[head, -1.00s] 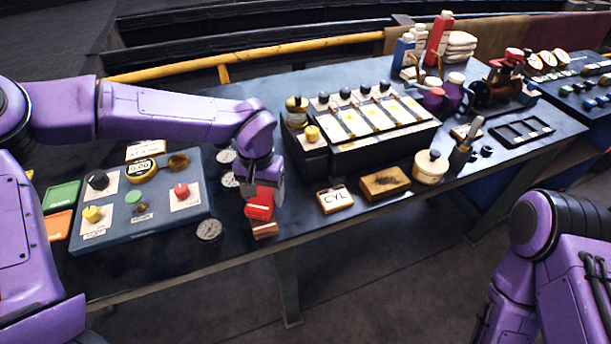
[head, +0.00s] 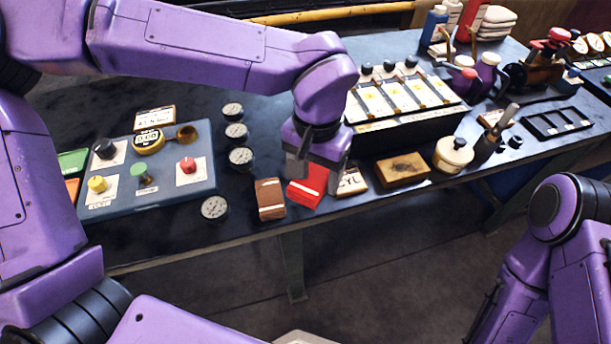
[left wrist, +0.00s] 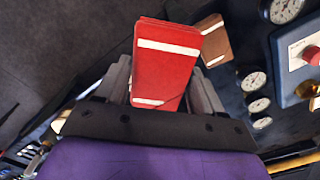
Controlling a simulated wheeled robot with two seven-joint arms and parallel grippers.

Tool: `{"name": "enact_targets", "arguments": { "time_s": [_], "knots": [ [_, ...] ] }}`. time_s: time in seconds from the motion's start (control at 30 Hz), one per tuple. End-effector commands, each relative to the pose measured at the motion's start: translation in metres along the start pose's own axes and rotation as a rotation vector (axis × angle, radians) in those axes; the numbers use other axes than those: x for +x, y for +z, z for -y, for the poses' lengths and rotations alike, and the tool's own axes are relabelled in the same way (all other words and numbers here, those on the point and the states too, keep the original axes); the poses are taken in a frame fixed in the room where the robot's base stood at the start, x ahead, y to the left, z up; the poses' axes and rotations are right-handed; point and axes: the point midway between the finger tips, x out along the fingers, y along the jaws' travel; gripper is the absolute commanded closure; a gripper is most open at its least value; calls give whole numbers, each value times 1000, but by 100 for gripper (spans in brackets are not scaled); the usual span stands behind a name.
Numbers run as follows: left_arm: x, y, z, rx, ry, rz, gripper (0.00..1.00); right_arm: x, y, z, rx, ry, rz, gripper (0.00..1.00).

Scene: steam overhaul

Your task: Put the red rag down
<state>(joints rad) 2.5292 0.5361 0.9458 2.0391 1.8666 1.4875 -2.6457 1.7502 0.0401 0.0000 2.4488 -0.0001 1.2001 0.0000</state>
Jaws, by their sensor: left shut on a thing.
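The red rag (head: 307,186) is a folded red block with white stripes, at the front edge of the bench. My left gripper (head: 316,172) is shut on it, and its fingers come down from above. In the left wrist view the red rag (left wrist: 166,66) sits between the two fingers (left wrist: 160,92) and hides part of them. I cannot tell whether the rag touches the bench top. My right gripper is out of the head view; only my right arm shows.
A brown block (head: 270,198) lies just left of the rag. A CYL card (head: 352,182) and a wooden block (head: 403,169) lie to its right. Several gauges (head: 241,157) and a blue control panel (head: 118,203) are further left. The bench's front edge is close.

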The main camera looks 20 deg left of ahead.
Motion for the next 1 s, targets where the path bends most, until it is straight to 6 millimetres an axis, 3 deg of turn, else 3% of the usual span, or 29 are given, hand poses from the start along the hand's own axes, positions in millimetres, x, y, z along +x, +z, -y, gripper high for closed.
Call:
{"name": "enact_targets", "arguments": {
  "time_s": [0.1, 0.23, 0.47, 0.6, 1.0],
  "knots": [
    [16, -25, 22, -1, -3, 2, 56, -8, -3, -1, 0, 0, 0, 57],
    [45, -42, 36, 2, -2, 1, 56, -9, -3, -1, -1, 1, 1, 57],
    [72, -59, 50, 2, -2, 0, 56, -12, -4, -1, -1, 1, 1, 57],
    [97, -58, 49, 5, -2, 0, 56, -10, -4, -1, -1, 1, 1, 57],
    [104, -58, 49, 4, 0, 0, 56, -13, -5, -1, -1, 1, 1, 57]
  ]
}}
